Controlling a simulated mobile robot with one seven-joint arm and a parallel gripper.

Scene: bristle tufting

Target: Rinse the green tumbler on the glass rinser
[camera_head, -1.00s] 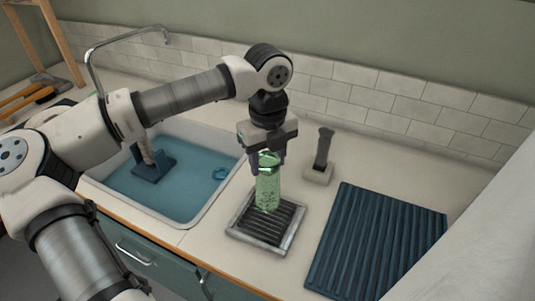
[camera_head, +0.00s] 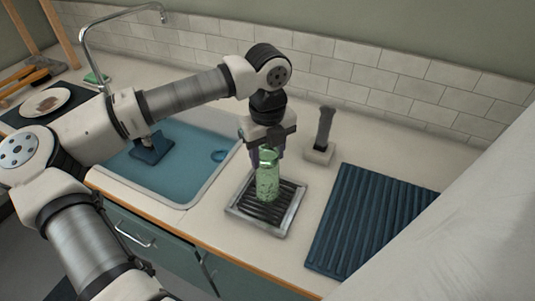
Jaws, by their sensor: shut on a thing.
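The green tumbler (camera_head: 267,182) is translucent and stands roughly upright over the glass rinser (camera_head: 243,217), a square metal tray with dark slats. My gripper (camera_head: 266,155) points down from above and is shut on the upper part of the tumbler. The tumbler's lower end is at the slats; I cannot tell whether it touches them. The gripper hides part of the tumbler's top.
A blue ribbed mat (camera_head: 372,222) lies to the right of the rinser. A dark handle in a pale holder (camera_head: 319,153) stands behind it. The blue sink (camera_head: 178,175) and its tall faucet (camera_head: 84,52) are left. A plate (camera_head: 46,102) lies at far left.

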